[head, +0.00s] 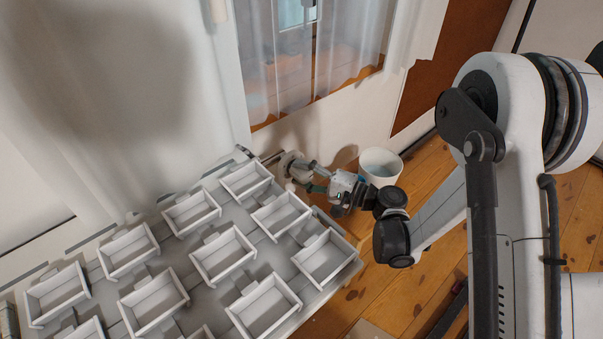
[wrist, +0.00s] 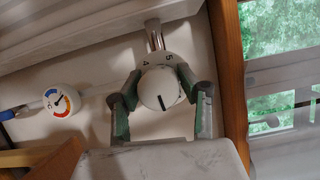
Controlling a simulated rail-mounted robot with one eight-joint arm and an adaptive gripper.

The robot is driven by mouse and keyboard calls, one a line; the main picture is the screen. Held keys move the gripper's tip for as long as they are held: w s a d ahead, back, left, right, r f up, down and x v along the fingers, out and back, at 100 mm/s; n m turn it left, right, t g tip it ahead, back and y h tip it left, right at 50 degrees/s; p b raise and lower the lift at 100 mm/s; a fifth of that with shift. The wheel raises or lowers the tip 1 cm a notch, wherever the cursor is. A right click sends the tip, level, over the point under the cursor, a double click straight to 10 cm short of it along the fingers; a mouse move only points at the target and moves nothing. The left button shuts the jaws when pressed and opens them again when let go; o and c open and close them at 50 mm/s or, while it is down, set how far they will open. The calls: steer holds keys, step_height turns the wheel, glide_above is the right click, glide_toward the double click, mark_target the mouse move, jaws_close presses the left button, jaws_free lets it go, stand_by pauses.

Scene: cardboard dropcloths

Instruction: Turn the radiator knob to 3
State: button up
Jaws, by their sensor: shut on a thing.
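The round white radiator knob (wrist: 159,88) is in the middle of the wrist view, below a metal pipe. Its collar shows the numbers 4 and 5, and a short black line marks its face near the lower edge. The other numbers are hidden or too small to read. My gripper (wrist: 162,98) has a greenish finger on each side of the knob and is shut on it. In the head view my gripper (head: 311,178) is low by the wall, beyond the right end of the grey surface. The knob is too small there to make out surely.
A round gauge (wrist: 62,102) with blue and red bands is left of the knob. A wooden post (wrist: 228,80) and a window stand close at the right. In the head view, several white open boxes (head: 222,252) fill the left, and a white bucket (head: 381,165) stands near my gripper.

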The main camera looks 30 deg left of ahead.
steer(key=shift+m, duration=0.3)
steer(key=o, duration=1.1)
steer(key=shift+o, duration=0.2)
steer(key=shift+r, duration=0.1)
